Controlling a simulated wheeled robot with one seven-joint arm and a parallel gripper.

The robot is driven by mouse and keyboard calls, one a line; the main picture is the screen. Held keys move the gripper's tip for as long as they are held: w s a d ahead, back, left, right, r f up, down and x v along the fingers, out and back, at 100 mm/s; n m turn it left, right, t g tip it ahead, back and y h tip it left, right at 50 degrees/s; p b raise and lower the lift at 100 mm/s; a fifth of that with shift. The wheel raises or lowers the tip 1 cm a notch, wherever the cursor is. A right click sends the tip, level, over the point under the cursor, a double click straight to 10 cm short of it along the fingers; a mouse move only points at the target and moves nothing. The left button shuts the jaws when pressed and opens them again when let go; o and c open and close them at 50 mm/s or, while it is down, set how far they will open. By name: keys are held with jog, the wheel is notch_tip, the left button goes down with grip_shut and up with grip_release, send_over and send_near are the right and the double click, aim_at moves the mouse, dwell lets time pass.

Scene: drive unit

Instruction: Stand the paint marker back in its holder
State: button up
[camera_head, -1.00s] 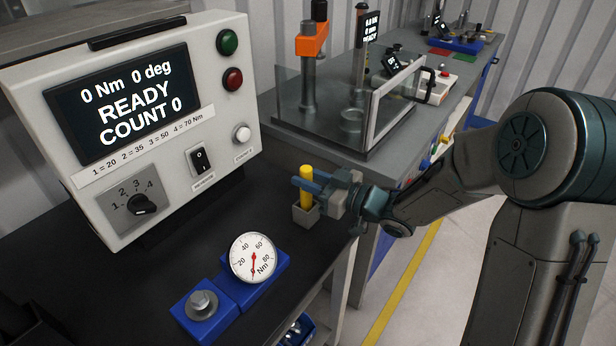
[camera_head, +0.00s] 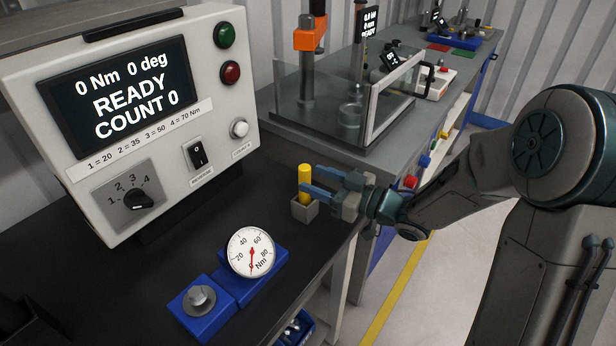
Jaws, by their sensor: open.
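The yellow paint marker (camera_head: 305,182) stands upright in its small grey square holder (camera_head: 303,211) on the dark bench top. Only its upper part shows; its lower end is hidden inside the holder. My gripper (camera_head: 318,184) is open, with its blue fingers level with the marker's upper part and pointing left. The fingers are to the right of the marker, their tips close to it. I cannot tell whether a fingertip still touches it.
A white controller box (camera_head: 135,115) stands behind to the left. A round Nm gauge on a blue block (camera_head: 251,252) sits in front of the holder. A clear-guarded press station (camera_head: 345,100) is behind. The bench's right edge (camera_head: 345,245) runs close to the holder.

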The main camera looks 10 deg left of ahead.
jog(key=v, duration=1)
jog(key=shift+d+b, duration=0.3)
